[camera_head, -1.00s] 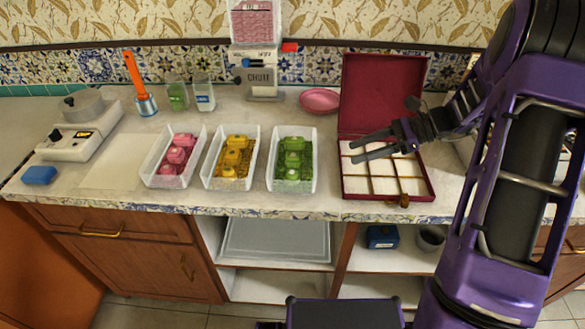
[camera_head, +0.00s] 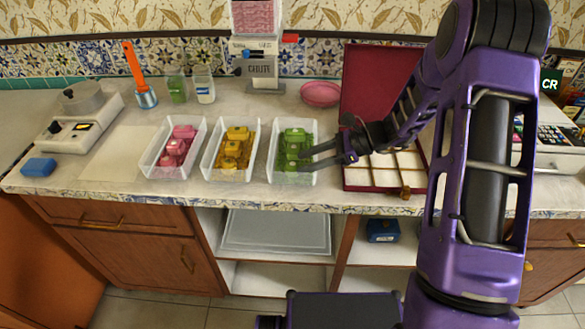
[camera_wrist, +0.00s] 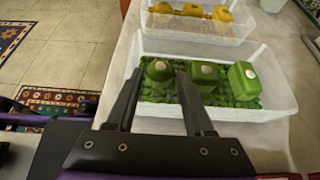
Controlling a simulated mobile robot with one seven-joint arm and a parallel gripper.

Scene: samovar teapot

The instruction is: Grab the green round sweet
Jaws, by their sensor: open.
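The green round sweet (camera_wrist: 158,71) lies at the left of a row of three green sweets in the wrist view. It is the nearest of them in the head view (camera_head: 290,165). They rest on small green pieces in a white tray (camera_wrist: 270,100). My gripper (camera_head: 306,160) is open and empty, reaching in from the right at the tray's right side. In the wrist view its fingertips (camera_wrist: 160,76) appear on either side of the round sweet; I cannot tell how far above it they are.
Beside the green tray stand a tray of yellow sweets (camera_head: 206,160) and one of pink sweets (camera_head: 148,160). A dark red box (camera_head: 372,85) with a divided inside stands open under my arm. A pink bowl (camera_head: 320,94) and a machine (camera_head: 262,72) are behind.

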